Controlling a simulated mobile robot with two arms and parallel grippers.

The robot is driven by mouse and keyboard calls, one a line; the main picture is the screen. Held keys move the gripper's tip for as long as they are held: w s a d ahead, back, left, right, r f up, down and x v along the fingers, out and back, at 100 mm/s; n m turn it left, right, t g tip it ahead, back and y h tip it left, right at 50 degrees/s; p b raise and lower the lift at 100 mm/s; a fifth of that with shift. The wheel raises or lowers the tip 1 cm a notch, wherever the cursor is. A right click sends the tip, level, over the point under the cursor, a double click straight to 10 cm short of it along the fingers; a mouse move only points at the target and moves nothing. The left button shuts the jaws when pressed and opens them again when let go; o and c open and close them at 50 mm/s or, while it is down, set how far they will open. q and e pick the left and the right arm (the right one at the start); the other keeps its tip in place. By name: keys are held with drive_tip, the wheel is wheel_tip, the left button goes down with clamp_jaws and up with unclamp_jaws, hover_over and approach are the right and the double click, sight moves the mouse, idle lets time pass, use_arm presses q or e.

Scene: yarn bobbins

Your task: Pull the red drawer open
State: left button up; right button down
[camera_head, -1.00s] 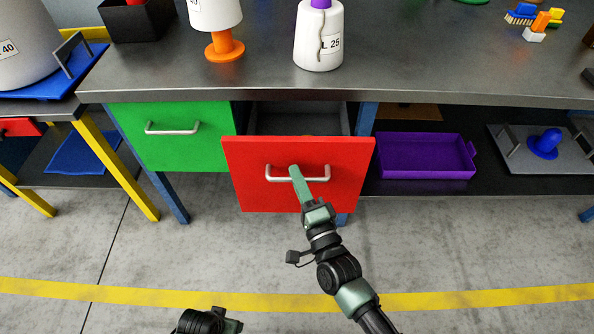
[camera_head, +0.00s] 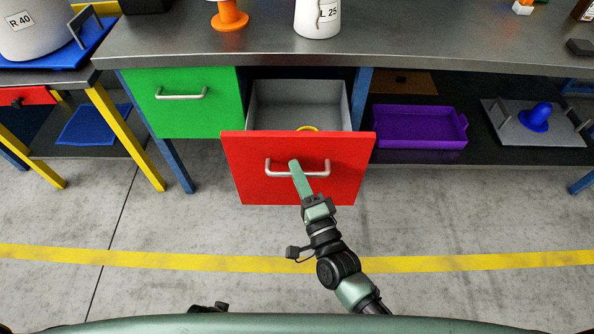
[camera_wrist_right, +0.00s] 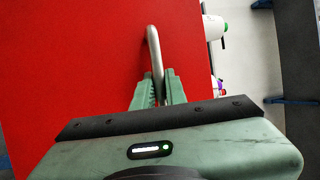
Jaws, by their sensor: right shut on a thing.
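The red drawer (camera_head: 260,185) sticks well out from under the grey bench, and its grey inside shows from above. Part of a yellow ring-shaped thing (camera_head: 307,128) shows inside behind the front panel. A silver bar handle (camera_head: 318,175) is on the red front. My right gripper (camera_head: 296,168) is shut on the handle near its middle. In the right wrist view the handle (camera_wrist_right: 155,55) passes between the two green fingers (camera_wrist_right: 158,88). Of my left arm only a small dark part shows at the bottom edge; its gripper is not in view.
A green drawer (camera_head: 200,115) to the left is shut. A purple tray (camera_head: 418,142) and a grey plate with a blue knob (camera_head: 535,117) sit on the lower shelf at right. The floor in front is clear.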

drive_tip(key=shift+f, duration=0.1)
drive_tip(key=c, duration=1.5)
unclamp_jaws()
drive_tip(key=shift+o, duration=0.2)
drive_tip(key=v, duration=0.8)
drive_tip(key=shift+w, duration=0.1)
